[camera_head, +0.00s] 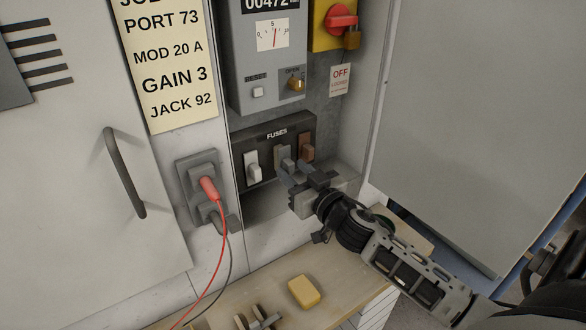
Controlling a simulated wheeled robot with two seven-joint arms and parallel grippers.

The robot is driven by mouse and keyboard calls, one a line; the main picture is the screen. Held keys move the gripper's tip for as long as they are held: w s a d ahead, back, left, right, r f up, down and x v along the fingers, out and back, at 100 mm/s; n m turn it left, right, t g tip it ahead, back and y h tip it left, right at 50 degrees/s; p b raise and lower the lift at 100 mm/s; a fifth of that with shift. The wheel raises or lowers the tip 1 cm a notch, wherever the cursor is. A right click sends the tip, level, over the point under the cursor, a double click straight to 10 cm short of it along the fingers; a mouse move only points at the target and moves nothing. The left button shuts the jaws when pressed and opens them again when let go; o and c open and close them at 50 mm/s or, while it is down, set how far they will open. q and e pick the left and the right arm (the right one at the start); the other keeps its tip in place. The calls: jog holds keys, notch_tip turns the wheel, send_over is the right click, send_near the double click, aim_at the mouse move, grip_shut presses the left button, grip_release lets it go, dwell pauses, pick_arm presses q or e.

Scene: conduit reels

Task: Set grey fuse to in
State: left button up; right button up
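The fuse panel (272,137), a dark block labelled FUSES, holds a white fuse (251,166) at left, the grey fuse (283,153) in the middle and a brown fuse (306,146) at right. My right gripper (292,169) reaches in from the lower right. Its two fingers are apart, with their tips at the lower end of the grey fuse, one to each side. I cannot tell whether they touch it. The fingers partly hide the fuse's lower end.
A grey socket box (187,165) with a red plug (209,188) and cables stands left of the panel. A meter box (268,55) hangs above. A padlocked red switch (341,20) is upper right. A yellow block (304,291) lies on the bench (350,275). An open cabinet door (480,120) fills the right.

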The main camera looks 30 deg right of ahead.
aim_at(292, 168)
jog(key=shift+w, duration=0.6)
grip_shut()
jog(key=shift+w+r, duration=0.1)
jog(key=shift+w, duration=1.2)
grip_release()
jog(key=shift+d, duration=0.1)
